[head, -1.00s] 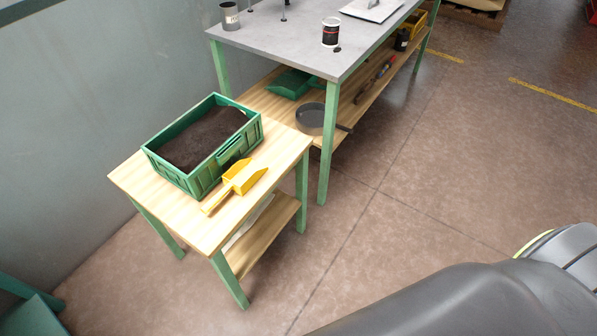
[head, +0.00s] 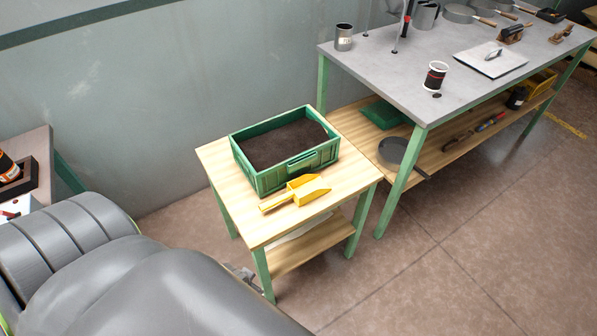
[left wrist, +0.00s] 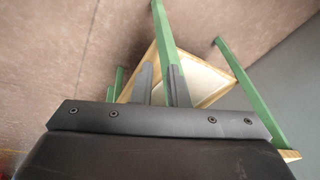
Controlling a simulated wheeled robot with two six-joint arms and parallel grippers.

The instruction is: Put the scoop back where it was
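The yellow scoop (head: 306,189) lies on the small wooden-topped table (head: 262,225), in front of the green crate (head: 268,183) of dark material, its handle pointing left. My left gripper shows only as a small grey bit (head: 245,274) in the head view, low beside the small table's front leg, mostly hidden by my arm. In the left wrist view the fingers of my left gripper (left wrist: 160,82) stand apart with nothing between them. Green legs and a wooden shelf show beyond them. My right gripper is not in view.
A long grey-topped bench (head: 395,85) stands right of the small table, with a tin (head: 344,37), a dark can (head: 436,75) and a pan (head: 400,152) on its lower shelf. Another table (head: 28,150) is at left. The floor at lower right is clear.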

